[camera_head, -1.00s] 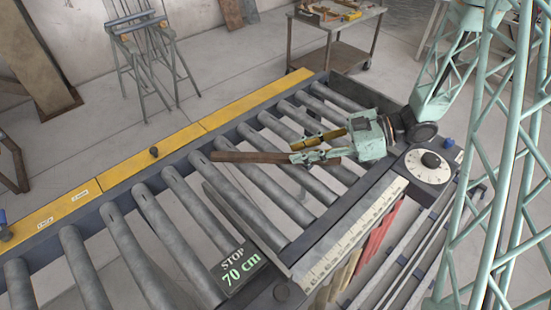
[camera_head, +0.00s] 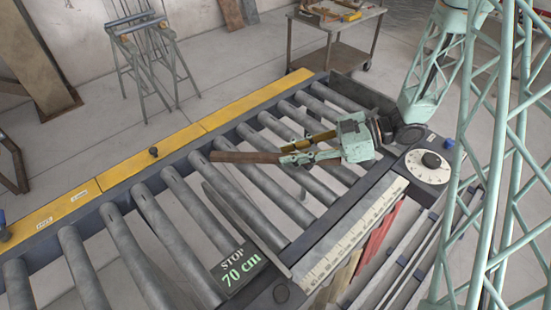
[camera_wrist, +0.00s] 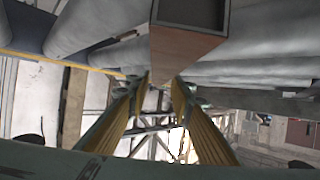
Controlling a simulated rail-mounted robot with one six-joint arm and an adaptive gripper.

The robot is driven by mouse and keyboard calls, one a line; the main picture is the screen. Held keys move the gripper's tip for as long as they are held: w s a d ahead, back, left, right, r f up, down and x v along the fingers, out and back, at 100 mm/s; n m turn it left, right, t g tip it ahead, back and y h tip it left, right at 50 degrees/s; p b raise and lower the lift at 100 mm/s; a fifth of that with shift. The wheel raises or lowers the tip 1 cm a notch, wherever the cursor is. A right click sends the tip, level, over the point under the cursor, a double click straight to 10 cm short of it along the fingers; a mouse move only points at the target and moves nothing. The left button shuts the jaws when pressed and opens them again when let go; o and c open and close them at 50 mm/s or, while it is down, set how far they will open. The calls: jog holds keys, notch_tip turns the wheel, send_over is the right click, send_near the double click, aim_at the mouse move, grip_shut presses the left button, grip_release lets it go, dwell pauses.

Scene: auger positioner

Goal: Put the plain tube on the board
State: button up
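The tube is a plain brown square bar (camera_head: 245,157) lying across and above the grey rollers in the head view. My gripper (camera_head: 287,154) is around it near its right part. In the wrist view, the hollow near end of the tube (camera_wrist: 190,42) is at the top centre. The two yellow-padded fingers of my gripper (camera_wrist: 163,82) converge on both sides of the tube and look closed on it. I cannot tell whether the tube touches the rollers. I cannot make out a thing that is clearly the board.
A yellow strip (camera_head: 145,153) with small labels edges the far side of the roller table. A ruler (camera_head: 350,232), a dial box (camera_head: 430,165) and a "STOP 70 cm" display (camera_head: 240,268) line the near side. A trestle (camera_head: 150,60) and a trolley (camera_head: 335,45) stand behind.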

aim_at(276, 158)
jog(key=shift+x, duration=1.6)
grip_shut()
